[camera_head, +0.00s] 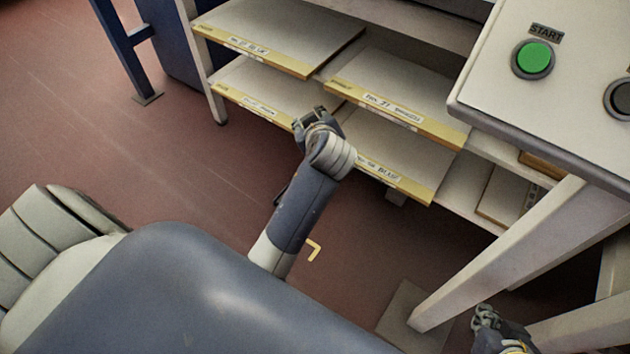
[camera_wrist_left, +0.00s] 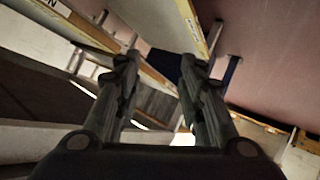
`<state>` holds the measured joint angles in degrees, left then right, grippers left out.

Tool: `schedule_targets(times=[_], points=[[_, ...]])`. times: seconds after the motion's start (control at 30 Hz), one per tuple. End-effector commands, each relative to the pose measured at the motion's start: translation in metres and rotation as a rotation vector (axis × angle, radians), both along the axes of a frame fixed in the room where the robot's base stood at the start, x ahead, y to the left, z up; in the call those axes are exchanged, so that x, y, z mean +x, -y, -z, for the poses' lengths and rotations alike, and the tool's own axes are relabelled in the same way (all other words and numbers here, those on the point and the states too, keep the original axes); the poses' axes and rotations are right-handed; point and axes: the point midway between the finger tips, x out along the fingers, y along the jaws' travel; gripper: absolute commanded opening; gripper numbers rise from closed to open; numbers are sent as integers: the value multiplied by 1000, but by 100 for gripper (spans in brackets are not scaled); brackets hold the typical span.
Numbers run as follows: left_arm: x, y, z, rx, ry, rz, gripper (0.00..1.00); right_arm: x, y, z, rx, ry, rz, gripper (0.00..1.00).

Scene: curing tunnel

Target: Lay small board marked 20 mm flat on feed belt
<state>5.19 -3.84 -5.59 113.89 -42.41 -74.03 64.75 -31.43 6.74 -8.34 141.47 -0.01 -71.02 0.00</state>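I cannot make out a board marked 20 mm, nor a feed belt, in either view. My left gripper (camera_head: 312,118) is at the front of the shelf rack, close to the yellow-edged shelves. Its fingers stand apart in the left wrist view (camera_wrist_left: 160,65), with nothing visible held between them; a yellow-edged panel (camera_wrist_left: 204,28) lies beyond them. My right gripper (camera_head: 487,318) is low at the bottom right, beside the white leg of the control stand; it is too small and cut off to tell whether it is open.
The rack has several pale shelves with yellow labelled front edges (camera_head: 395,112); the labels are mostly unreadable. A flat pale piece (camera_head: 500,195) lies on a low shelf at right. A control box with a green START button (camera_head: 533,59) overhangs the right. Red floor (camera_head: 150,170) is clear at left.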

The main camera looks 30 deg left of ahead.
Motion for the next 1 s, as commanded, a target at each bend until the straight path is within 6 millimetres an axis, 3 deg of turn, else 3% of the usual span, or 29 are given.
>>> schedule_targets(times=[0.03, 0.2, 0.4, 0.5, 0.67, 1.0], points=[[-21, 7, 20, 26, -83, 101, 36, 0, 0, 0, 0, 0, 0, 0], [-86, 47, 61, 115, -304, 495, 36, 0, 0, 0, 0, 0, 0, 0], [-159, 97, 78, 209, -434, 922, 36, 0, 0, 0, -1, 0, 1, 0], [-182, 115, 78, 240, -450, 1062, 36, 0, 0, 0, -1, 0, 1, 0], [-198, 127, 76, 263, -455, 1159, 36, 0, 0, 0, -1, 0, 1, 0], [-198, 128, 76, 266, -456, 1164, 36, 0, 0, 0, -1, 0, 1, 0]])
